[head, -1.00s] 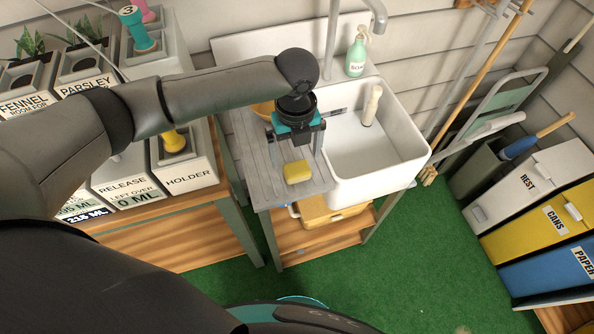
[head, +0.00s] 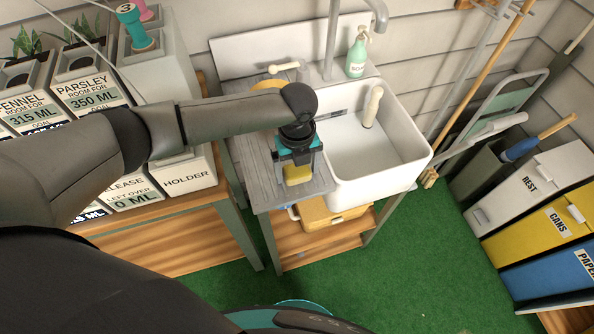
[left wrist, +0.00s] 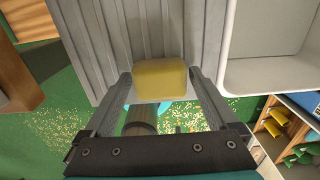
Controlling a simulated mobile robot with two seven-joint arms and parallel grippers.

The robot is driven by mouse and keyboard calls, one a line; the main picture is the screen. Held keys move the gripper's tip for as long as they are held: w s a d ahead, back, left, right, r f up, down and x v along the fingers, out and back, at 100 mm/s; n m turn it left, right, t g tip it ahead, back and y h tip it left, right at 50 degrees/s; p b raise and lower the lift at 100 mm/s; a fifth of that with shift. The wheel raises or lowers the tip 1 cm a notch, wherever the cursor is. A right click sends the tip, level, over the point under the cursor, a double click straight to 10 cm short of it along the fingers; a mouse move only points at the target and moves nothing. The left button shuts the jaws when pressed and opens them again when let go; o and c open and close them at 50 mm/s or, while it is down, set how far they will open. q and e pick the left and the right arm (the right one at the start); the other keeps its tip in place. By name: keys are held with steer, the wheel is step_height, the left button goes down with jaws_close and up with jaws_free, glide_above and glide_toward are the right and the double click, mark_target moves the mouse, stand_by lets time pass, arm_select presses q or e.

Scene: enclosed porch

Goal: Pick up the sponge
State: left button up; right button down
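The yellow sponge (head: 298,175) lies on the grey draining board (head: 262,185) left of the sink basin, near its front edge. My left gripper (head: 298,167) is above it, pointing down, and partly hides it. In the left wrist view the sponge (left wrist: 160,82) shows between the two spread fingers, with a gap on each side. The left gripper is open and empty. My right gripper is not in view.
The white sink basin (head: 370,155) with its raised rim stands right of the sponge. A soap bottle (head: 357,55) and the tap (head: 333,40) are behind. Planter boxes (head: 185,172) stand on a wooden bench at left. A yellow box (head: 325,215) sits on the shelf below.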

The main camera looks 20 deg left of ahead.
arm_select(q)
steer(key=c, duration=1.1)
steer(key=shift+o, duration=0.2)
